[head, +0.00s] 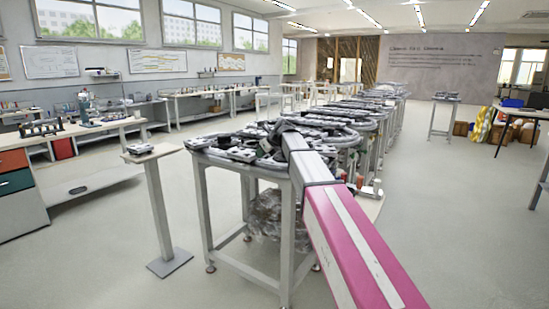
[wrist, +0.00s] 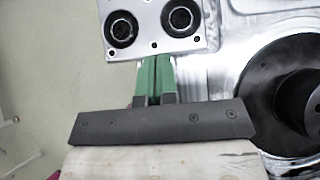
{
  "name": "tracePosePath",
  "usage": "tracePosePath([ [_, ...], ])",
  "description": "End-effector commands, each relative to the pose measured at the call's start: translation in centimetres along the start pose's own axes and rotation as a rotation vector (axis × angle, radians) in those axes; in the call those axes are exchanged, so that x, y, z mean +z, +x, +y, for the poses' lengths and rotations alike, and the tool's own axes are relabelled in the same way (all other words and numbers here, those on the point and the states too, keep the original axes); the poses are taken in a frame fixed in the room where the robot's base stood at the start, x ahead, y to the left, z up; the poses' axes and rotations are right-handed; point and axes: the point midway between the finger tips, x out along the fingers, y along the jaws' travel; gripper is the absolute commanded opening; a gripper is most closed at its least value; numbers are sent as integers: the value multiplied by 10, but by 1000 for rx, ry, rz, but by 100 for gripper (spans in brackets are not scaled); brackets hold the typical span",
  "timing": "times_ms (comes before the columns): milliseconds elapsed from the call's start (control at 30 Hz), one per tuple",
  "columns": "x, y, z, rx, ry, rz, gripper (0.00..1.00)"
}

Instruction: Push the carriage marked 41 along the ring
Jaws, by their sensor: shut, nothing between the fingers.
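In the wrist view, my gripper (wrist: 155,68) is shut and empty, its two green fingers side by side. The fingertips are at the lower edge of a metal carriage plate (wrist: 157,44) with two black rollers. I cannot tell whether they touch it. No number is legible, so I cannot tell whether this is the carriage marked 41. The ring track (wrist: 222,75) shows as bright metal to the right, with a large black wheel (wrist: 285,95). In the head view, the track (head: 345,128) runs away from me and my arm reaches over its near end, where the fingers are too small to make out.
The track's near end rests on a grey frame table (head: 245,171). A small pedestal (head: 160,200) with a part on top stands to its left. Benches (head: 70,135) line the left wall. Another stand (head: 443,98) is at the right. Floor on both sides is open.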

Motion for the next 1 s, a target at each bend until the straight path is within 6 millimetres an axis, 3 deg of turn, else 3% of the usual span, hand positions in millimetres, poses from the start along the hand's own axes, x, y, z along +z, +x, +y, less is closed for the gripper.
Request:
tracePosePath([
  [100, 26, 26, -3, 2, -1, 1, 0],
  [333, 45, 45, -1, -1, 0, 1, 0],
  [767, 43, 43, 0, -1, 0, 1, 0],
  [1000, 21, 22, -7, -1, 0, 0, 0],
])
